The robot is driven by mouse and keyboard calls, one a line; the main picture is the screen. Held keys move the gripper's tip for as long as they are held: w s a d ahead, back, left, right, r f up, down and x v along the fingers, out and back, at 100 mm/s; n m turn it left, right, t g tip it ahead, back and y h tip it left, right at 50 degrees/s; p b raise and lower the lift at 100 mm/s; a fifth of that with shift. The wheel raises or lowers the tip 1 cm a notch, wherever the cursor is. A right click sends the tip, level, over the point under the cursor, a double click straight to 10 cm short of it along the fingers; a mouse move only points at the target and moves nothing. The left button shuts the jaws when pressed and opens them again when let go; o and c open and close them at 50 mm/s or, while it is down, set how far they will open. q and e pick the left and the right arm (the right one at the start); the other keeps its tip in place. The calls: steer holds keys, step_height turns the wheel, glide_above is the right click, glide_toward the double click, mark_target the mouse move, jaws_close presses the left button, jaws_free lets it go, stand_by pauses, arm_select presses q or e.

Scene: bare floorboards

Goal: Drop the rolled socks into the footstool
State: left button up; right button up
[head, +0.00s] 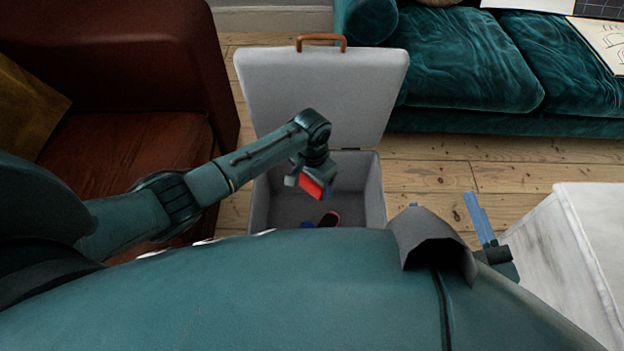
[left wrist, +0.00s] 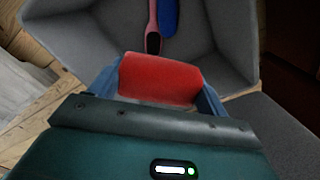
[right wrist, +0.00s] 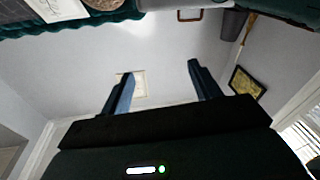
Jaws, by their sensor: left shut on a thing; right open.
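The footstool (head: 261,200) is a grey fabric box standing open, with its lid (head: 325,95) tipped up at the back. My left gripper (head: 308,186) is shut on the red rolled socks (head: 312,185) and holds them over the open box. In the left wrist view the red socks (left wrist: 158,80) sit between the blue fingers, with the box interior (left wrist: 215,60) behind them. My right gripper (head: 478,218) is open and empty, off to the right of the footstool. In the right wrist view its fingers (right wrist: 160,90) are spread apart with nothing between them.
Inside the footstool lie a pink item with a dark end (left wrist: 153,25) and a blue item (left wrist: 168,15). A brown leather armchair (head: 130,130) stands at left, a teal sofa (head: 480,70) behind right, and a white block-like piece (head: 590,240) at right. Bare floorboards (head: 440,165) lie between.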

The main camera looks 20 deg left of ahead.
arm_select(q)
step_height(320, 180, down, 4)
steer(key=b, duration=0.3)
steer(key=shift+f+b, duration=0.35)
steer(key=shift+b, duration=0.35)
arm_select(e)
steer(key=shift+a+t+y, duration=0.5)
steer(key=shift+a+y, duration=0.05)
steer(key=shift+y, duration=0.05)
arm_select(q)
steer(key=shift+r, duration=0.1)
steer(key=o, duration=1)
